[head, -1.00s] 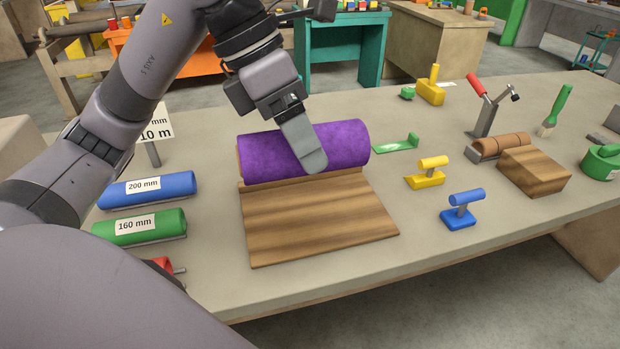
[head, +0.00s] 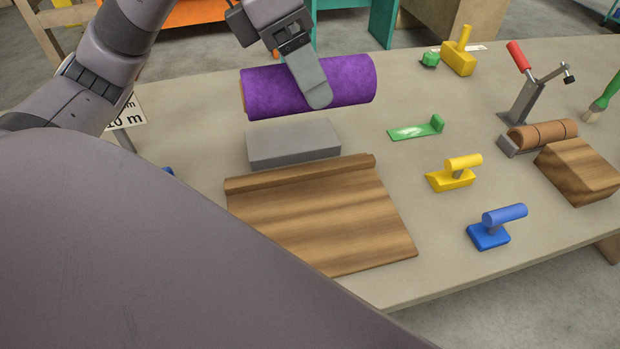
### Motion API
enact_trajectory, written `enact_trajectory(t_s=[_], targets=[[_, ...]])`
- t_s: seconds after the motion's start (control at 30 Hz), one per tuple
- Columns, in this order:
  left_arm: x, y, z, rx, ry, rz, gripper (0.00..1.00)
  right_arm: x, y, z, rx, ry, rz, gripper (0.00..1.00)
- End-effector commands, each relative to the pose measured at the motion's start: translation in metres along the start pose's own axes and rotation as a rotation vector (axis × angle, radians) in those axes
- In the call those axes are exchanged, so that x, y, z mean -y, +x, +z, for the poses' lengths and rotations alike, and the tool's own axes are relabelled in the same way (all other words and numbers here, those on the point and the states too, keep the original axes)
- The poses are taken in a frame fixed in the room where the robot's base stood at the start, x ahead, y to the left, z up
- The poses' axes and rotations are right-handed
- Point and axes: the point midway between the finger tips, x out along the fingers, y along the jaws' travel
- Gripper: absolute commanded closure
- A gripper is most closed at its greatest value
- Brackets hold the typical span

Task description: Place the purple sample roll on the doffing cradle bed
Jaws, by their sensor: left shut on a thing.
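The purple sample roll (head: 352,82) is a felt-like cylinder lying level from left to right, upper middle of the head view. My left gripper (head: 314,90) is shut on it from above. One finger shows across the roll's near side; the other is hidden behind it. The roll appears held clear above the far side of a grey block (head: 293,146). Nearer me lies a wooden board (head: 320,222) with a raised strip along its back edge. It carries nothing. I cannot tell for sure which piece is the doffing cradle bed. My right gripper is not in view.
To the right are a green tool (head: 415,132), yellow (head: 452,176) and blue (head: 494,230) handled tools, a clamp with a red handle (head: 522,60), a brown roll in a grey holder (head: 543,135) and a wooden block (head: 580,172). A sign (head: 128,114) stands left.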

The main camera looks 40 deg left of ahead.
Motion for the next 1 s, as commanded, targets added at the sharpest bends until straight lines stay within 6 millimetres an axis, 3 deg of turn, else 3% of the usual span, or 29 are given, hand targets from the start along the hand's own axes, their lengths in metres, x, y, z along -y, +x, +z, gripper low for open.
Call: enact_trajectory(t_s=[0.7,1.0], targets=[[-0.024,0.126,-0.053,-0.003,-0.002,-0.002,0.86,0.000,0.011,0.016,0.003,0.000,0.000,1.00],[-0.028,0.150,-0.063,-0.001,0.000,0.000,0.86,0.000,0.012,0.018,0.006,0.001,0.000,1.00]])
